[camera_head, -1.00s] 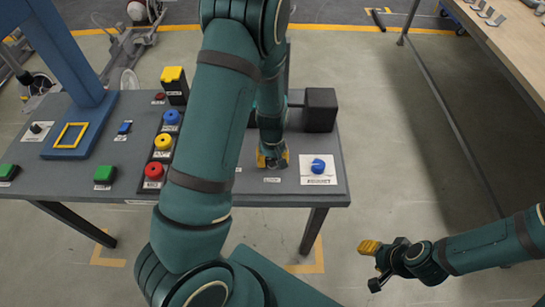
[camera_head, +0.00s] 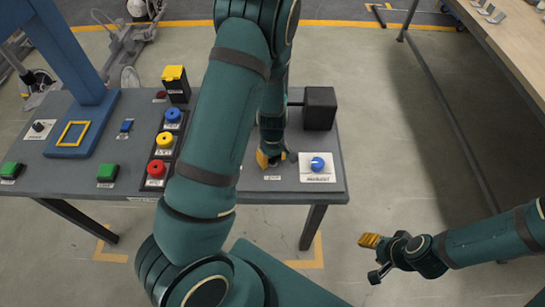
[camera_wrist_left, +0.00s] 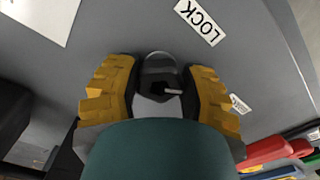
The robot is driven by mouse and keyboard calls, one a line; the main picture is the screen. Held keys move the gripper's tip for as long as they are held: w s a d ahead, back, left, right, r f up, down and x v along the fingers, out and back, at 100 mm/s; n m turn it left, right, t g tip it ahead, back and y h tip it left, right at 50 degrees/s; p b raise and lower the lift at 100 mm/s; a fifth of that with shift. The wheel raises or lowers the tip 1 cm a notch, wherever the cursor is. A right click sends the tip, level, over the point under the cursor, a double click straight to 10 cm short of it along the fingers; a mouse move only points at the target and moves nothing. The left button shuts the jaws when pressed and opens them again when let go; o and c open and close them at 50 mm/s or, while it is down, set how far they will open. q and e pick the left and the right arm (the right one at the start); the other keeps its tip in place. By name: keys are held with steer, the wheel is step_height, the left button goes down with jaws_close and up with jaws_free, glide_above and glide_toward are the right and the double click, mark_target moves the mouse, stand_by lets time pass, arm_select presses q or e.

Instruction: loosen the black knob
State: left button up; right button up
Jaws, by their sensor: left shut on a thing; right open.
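The black knob (camera_wrist_left: 158,66) stands on the grey panel beside a white LOCK label (camera_wrist_left: 201,22). In the left wrist view it sits between the two yellow-padded fingers of my left gripper (camera_wrist_left: 160,78), which is shut on it. Part of the knob is hidden by the gripper. In the head view my left gripper (camera_head: 272,159) points down at the panel just behind the LOCK label, and the knob is hidden there. My right gripper (camera_head: 373,259) is open and empty, off the table over the floor at the lower right.
A blue knob (camera_head: 317,164) on a white plate is just right of my left gripper. A black box (camera_head: 320,108) stands behind. Blue, yellow and red buttons (camera_head: 155,169) and green buttons (camera_head: 107,172) lie to the left. A blue post (camera_head: 95,95) rises at the far left.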

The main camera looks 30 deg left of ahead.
arm_select(q)
steer(key=shift+s+f, duration=0.1)
steer(key=shift+s, duration=0.05)
steer(key=o, duration=1.2)
steer(key=shift+r, duration=0.4)
step_height(320, 180, up, 11)
steer(key=shift+r, duration=0.15)
